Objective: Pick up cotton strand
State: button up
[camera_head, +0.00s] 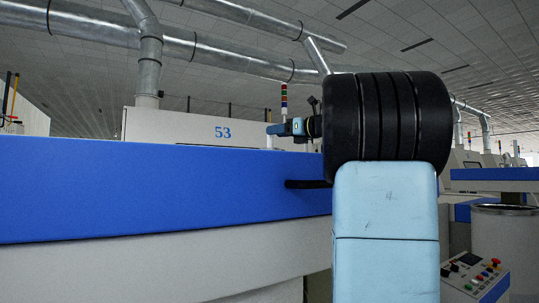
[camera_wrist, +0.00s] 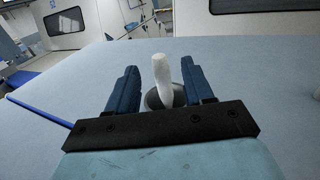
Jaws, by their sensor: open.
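The white cotton strand (camera_wrist: 163,80) shows in the wrist view. It stands nearly upright out of a round dark grey opening (camera_wrist: 151,100). My gripper (camera_wrist: 158,68) is open, with its two blue fingers to the left and right of the strand in this view. A gap shows on both sides of the strand, and I see no contact; how far it lies from the fingers in depth I cannot tell. In the head view part of my gripper (camera_head: 288,128) shows above the blue machine edge, mostly behind my arm. The strand is not visible there.
A long machine with a blue front (camera_head: 150,190) fills the left of the head view. A white housing marked 53 (camera_head: 190,127) stands behind it. A control panel (camera_head: 477,277) and a pale cylindrical can (camera_head: 505,245) are at the right. The light surface (camera_wrist: 260,85) around the strand is mostly bare.

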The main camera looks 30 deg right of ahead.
jog(key=x, duration=0.4)
jog(key=shift+f, duration=0.15)
grip_shut()
